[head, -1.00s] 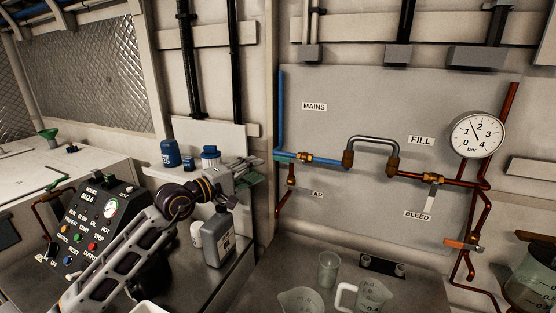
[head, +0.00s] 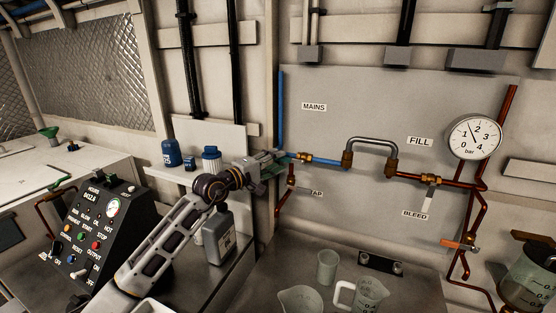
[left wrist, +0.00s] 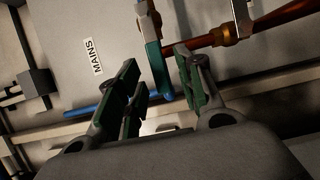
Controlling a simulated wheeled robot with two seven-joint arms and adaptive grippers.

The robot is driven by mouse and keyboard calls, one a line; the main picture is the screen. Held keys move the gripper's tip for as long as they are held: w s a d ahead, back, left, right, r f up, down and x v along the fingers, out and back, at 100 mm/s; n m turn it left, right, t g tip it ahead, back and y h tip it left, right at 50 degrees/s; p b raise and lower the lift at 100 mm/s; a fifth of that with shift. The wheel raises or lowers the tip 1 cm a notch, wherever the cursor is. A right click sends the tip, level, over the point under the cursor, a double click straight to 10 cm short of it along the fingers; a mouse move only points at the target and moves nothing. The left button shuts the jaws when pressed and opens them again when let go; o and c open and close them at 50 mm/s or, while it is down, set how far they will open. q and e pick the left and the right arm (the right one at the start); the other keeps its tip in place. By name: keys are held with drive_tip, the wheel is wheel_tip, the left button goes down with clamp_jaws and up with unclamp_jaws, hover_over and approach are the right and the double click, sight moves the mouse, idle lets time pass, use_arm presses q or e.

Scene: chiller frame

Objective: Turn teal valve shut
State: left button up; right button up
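The teal valve lever (left wrist: 155,64) shows in the left wrist view. It lies between the two green-padded fingers of my left gripper (left wrist: 160,80), with a gap visible on each side. The gripper is open. In the head view my left gripper (head: 280,160) is at the left end of the pipe run, just left of the brass valve fitting (head: 303,157) below the MAINS label (head: 314,107). The gripper hides the lever there, so I cannot tell its angle from the head. My right gripper is not in view.
A blue pipe (head: 281,105) drops down the panel's left edge. Copper pipes run right to the BLEED tap (head: 431,190) and a gauge (head: 475,137). Bottles (head: 171,153) stand on the shelf left of my arm. Beakers (head: 327,268) stand on the counter below.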

use_arm(q)
drive_tip(key=shift+x, duration=0.8)
clamp_jaws()
